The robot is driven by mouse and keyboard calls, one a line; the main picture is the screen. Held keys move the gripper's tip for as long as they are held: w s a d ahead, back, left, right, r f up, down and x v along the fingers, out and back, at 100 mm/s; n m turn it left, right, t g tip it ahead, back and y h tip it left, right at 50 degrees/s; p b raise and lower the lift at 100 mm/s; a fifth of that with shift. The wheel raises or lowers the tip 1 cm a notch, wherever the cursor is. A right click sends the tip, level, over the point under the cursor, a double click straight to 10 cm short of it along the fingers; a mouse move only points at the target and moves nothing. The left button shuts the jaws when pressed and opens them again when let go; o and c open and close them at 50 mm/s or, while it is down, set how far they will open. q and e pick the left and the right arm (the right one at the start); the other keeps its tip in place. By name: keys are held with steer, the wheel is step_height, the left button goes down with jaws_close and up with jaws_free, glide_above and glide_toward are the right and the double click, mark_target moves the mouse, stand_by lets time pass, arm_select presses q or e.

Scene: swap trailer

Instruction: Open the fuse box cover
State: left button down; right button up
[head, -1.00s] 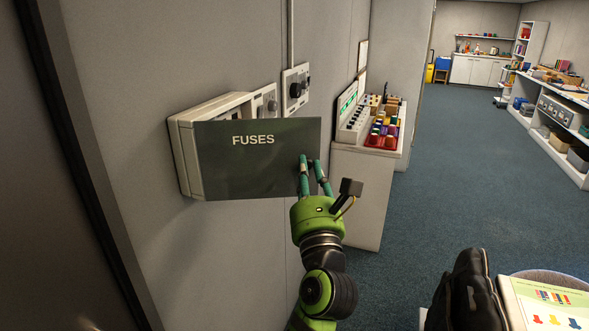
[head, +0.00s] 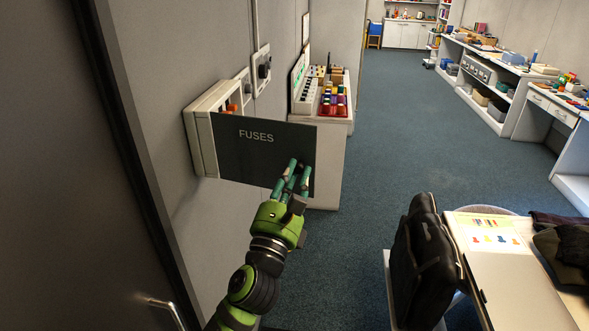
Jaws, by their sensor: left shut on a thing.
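The fuse box (head: 200,122) is a pale box on the grey wall at the left. Its dark cover (head: 245,158), marked FUSES, stands out from the box at an angle, partly open. Orange parts (head: 233,107) show inside the box above the cover's top edge; the cover hides the rest. My left gripper (head: 296,172), green with teal fingers, is shut on the cover near its right edge. Its fingers lie over the cover's lower right part. The exact grip point is hard to see. My right gripper is not in view.
A wall unit with a black knob (head: 264,67) is right of the box. A cabinet with coloured blocks (head: 333,103) stands behind the cover. A black bag (head: 424,262) and a table with a laptop (head: 520,288) are at the lower right. The blue floor between is clear.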

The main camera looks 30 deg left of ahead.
arm_select(q)
steer(key=shift+s+r, duration=0.15)
steer(key=shift+r, duration=0.25)
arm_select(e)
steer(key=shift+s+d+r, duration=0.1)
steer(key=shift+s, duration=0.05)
arm_select(q)
steer(key=c, duration=1.1)
jaws_free()
steer(key=shift+s+f, duration=0.1)
steer(key=shift+s, duration=0.05)
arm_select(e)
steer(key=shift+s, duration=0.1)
arm_select(q)
steer(key=shift+f, duration=0.15)
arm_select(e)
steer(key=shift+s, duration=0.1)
arm_select(q)
steer(key=shift+s+f, duration=0.15)
steer(key=shift+s, duration=0.1)
steer(key=a+v, duration=0.1)
steer(key=v, duration=0.5)
steer(key=shift+s+d, duration=0.45)
steer(key=shift+d, duration=0.05)
